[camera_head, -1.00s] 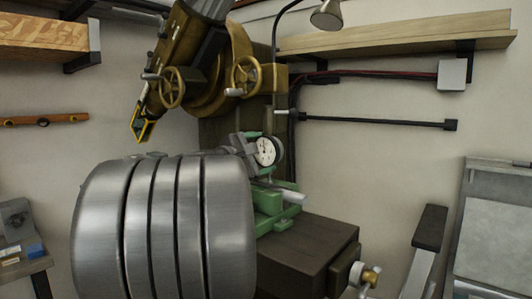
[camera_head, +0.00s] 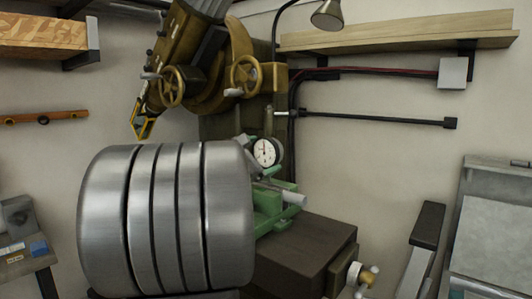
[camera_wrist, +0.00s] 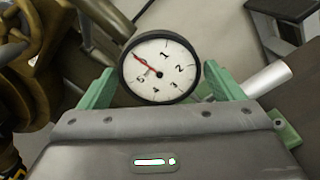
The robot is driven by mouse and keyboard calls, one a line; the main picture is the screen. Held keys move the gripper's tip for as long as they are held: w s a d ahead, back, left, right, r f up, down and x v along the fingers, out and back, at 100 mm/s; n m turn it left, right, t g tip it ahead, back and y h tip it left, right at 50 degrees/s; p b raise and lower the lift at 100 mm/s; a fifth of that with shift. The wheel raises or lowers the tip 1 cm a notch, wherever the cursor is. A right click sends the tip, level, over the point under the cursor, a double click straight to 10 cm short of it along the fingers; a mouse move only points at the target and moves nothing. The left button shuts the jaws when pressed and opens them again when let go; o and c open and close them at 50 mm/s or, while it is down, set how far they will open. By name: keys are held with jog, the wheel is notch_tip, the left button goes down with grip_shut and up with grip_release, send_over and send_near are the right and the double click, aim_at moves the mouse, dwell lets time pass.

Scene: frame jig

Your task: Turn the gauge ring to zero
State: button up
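The dial gauge (camera_head: 266,152), with a white face and dark round rim, stands above a green vise (camera_head: 272,205) in the head view. In the wrist view the gauge (camera_wrist: 160,69) fills the upper middle. Its red needle points to the upper left, between 5 and 1; I cannot read a zero there. My gripper (camera_wrist: 158,72) is open, with one green finger at each side of the gauge rim. Slim gaps seem to show; contact is not clear. In the head view my large metal arm link hides most of the gripper.
A brown milling machine head with handwheels (camera_head: 245,75) hangs behind and above the gauge. A pale cylinder (camera_wrist: 266,80) juts out right of the gripper. A dark machine table (camera_head: 305,250) lies below the vise. A wooden shelf (camera_head: 400,32) is on the wall.

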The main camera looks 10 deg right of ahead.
jog(key=v, duration=0.7)
jog(key=shift+b, duration=0.35)
jog(key=x, duration=0.7)
jog(key=shift+p, duration=0.4)
jog(key=shift+w+f+m+b, duration=0.1)
jog(key=shift+f+m+b, duration=0.15)
jog(key=shift+b, duration=0.25)
jog(key=shift+r+m+b, duration=0.25)
jog(key=shift+m+b, duration=0.15)
jog(key=shift+m, duration=0.45)
jog(key=shift+r+p, duration=0.15)
jog(key=shift+p, duration=0.15)
